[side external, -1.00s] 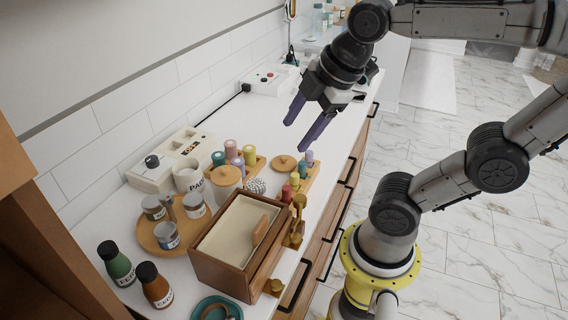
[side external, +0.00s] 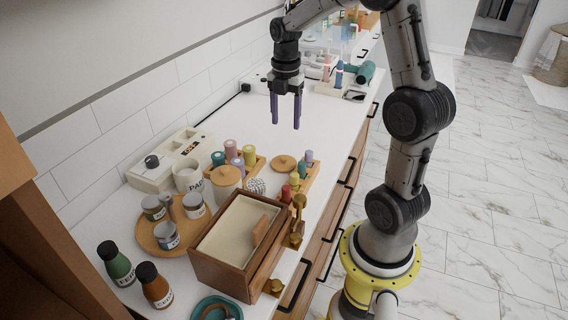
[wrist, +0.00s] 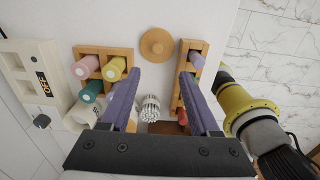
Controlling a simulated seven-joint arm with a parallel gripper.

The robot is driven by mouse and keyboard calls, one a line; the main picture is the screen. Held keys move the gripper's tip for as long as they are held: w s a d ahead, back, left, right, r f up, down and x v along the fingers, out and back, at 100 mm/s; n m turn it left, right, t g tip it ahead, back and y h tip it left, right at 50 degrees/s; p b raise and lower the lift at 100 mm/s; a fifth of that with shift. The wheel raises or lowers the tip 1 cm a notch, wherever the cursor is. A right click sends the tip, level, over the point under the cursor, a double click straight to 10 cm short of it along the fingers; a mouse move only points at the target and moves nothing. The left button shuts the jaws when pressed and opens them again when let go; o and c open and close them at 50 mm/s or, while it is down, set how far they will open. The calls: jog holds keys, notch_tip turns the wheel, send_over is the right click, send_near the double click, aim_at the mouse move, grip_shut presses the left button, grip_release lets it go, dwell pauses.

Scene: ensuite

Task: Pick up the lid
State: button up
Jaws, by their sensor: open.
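A round wooden lid (side external: 284,162) with a small knob lies flat on the white counter, between two wooden racks of coloured bottles. In the wrist view the lid (wrist: 157,44) is beyond my fingertips, near the top middle. My gripper (side external: 285,124) points straight down with its purple fingers apart and empty, above the counter. Its fingers (wrist: 160,75) frame the gap between the racks in the wrist view. A jar (side external: 225,176) topped with another wooden lid stands closer to the side camera.
Bottle racks (side external: 248,160) and (side external: 303,177) flank the lid closely. A bundle of white swabs (wrist: 150,107) stands near it. A wooden box (side external: 237,240) and round tray (side external: 158,236) stand nearer the side camera. Counter behind the lid is clear.

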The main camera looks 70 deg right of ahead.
send_over(284, 157)
jog(key=f, duration=0.7)
jog(key=shift+s, duration=0.25)
jog(key=shift+w+d+f, duration=0.1)
jog(key=shift+w+f, duration=0.05)
jog(key=shift+f, duration=1.15)
jog(key=shift+w+f, duration=0.15)
jog(key=shift+f, duration=1.15)
grip_shut()
